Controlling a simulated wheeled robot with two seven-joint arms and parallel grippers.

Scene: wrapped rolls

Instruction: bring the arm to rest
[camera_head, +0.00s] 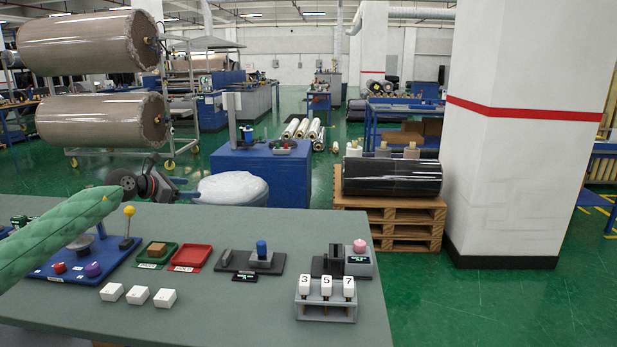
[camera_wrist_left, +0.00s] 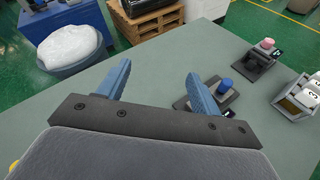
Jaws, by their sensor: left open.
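My left arm (camera_head: 55,235), in a green sleeve, comes in from the left over the grey table (camera_head: 230,300). My left gripper (camera_head: 192,188) is held above the table's far edge, apart from the things on it. In the left wrist view its two blue fingers (camera_wrist_left: 156,72) are spread, with nothing between them but table surface below. My right gripper is not in view.
A blue board (camera_head: 118,255) with knobs, green (camera_head: 150,262) and red (camera_head: 185,268) trays, white blocks (camera_head: 137,295), a blue-knobbed device (camera_head: 261,257) and a numbered block rack (camera_head: 326,308) stand on the table. A white-topped bin (camera_head: 232,190) stands beyond.

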